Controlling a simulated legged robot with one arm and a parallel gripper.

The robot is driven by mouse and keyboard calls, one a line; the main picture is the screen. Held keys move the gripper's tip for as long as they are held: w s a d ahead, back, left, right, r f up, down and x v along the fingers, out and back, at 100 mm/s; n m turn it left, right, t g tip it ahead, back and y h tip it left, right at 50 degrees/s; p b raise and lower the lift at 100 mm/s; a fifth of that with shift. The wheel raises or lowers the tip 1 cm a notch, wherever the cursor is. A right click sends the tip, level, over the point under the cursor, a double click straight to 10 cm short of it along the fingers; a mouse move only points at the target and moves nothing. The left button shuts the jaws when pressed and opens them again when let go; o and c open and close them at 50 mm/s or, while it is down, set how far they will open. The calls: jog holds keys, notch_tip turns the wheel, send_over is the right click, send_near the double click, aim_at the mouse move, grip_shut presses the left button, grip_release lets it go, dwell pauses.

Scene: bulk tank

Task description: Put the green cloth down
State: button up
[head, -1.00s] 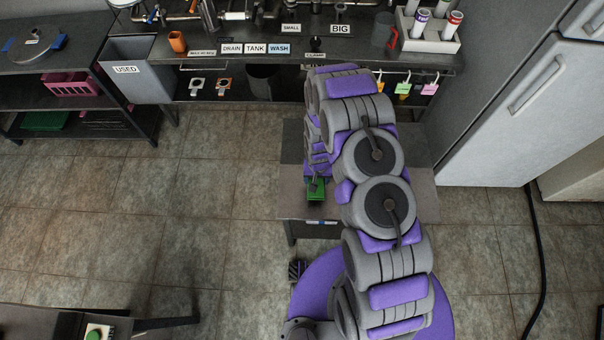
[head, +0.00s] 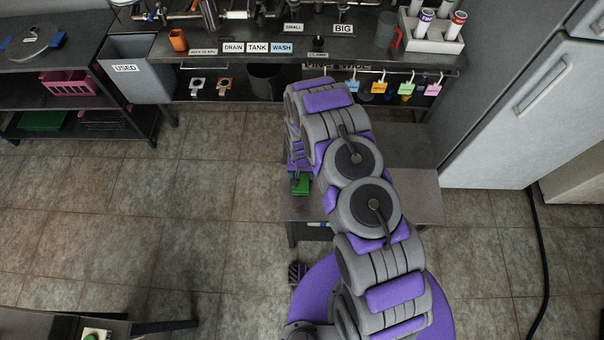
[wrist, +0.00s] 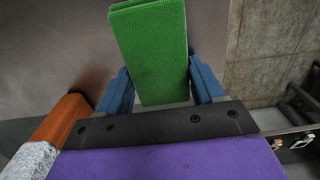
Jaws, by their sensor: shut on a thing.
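The green cloth (wrist: 152,50) is a folded, textured rectangle. In the wrist view it sits between the two blue fingers of my gripper (wrist: 162,90), which is shut on it. In the head view the cloth (head: 300,186) shows as a small green patch at the end of my arm, over the left edge of a low grey bench (head: 410,195). My gripper is mostly hidden by the arm there. I cannot tell whether the cloth touches the bench top.
A counter with DRAIN, TANK and WASH labels (head: 257,48) runs along the back. A grey bin marked USED (head: 135,75) stands at the back left. A large grey cabinet (head: 530,110) stands at right. Tiled floor (head: 130,210) is clear on the left.

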aim_at(301, 175)
jog(key=o, duration=0.7)
jog(key=shift+a+f, duration=0.1)
jog(key=shift+a, duration=0.25)
jog(key=shift+o, duration=1.2)
jog(key=shift+d, duration=0.65)
jog(key=shift+w+a+r, duration=0.1)
jog(key=shift+a+r, duration=0.15)
jog(key=shift+r, duration=0.35)
notch_tip(301, 175, up, 11)
jog(key=p, duration=0.2)
